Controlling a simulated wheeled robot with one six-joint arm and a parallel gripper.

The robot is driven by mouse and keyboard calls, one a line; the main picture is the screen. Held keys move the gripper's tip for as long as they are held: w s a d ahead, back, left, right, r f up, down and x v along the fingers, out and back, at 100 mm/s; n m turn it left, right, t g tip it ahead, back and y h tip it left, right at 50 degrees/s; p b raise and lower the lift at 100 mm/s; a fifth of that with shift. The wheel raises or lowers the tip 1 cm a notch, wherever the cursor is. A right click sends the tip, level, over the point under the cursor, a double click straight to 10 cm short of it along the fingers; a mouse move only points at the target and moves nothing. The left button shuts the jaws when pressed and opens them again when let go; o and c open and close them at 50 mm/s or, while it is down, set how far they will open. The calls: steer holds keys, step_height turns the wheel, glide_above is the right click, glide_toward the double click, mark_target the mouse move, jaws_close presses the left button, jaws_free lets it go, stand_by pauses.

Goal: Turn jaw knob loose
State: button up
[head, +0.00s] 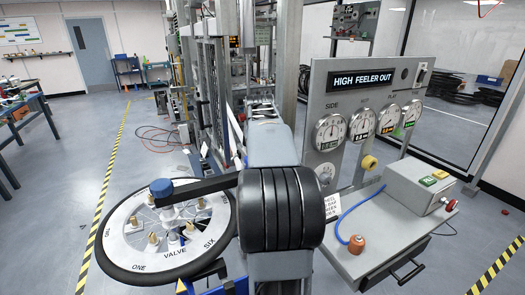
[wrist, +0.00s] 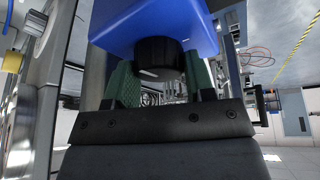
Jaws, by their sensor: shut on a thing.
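In the wrist view a black round knob (wrist: 158,58) sticks out of the underside of a blue block (wrist: 150,22). My gripper (wrist: 163,78) has its green-padded fingers on either side of the knob and is shut on it. The knob's far side and its turn angle cannot be seen. In the head view my own arm hides the gripper and the knob.
A wheel (head: 135,240) with labelled positions lies flat at left, with a blue-capped dark bar (head: 161,188) over it. A gauge panel (head: 350,100) reads "HIGH FEELER OUT". A grey control box (head: 415,190) stands right. Open floor lies left.

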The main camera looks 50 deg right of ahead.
steer(key=n+t+y+p, duration=0.1)
steer(key=n, duration=0.3)
steer(key=shift+s+d+n, duration=0.1)
steer(key=shift+n, duration=0.3)
stand_by(0.4)
steer(key=o, duration=0.9)
steer(key=shift+r, duration=0.1)
steer(key=v, duration=1.3)
steer(key=shift+s+d+r+p, duration=0.2)
steer(key=shift+s+r+p, duration=0.1)
steer(key=shift+p, duration=0.1)
steer(key=shift+w, duration=0.1)
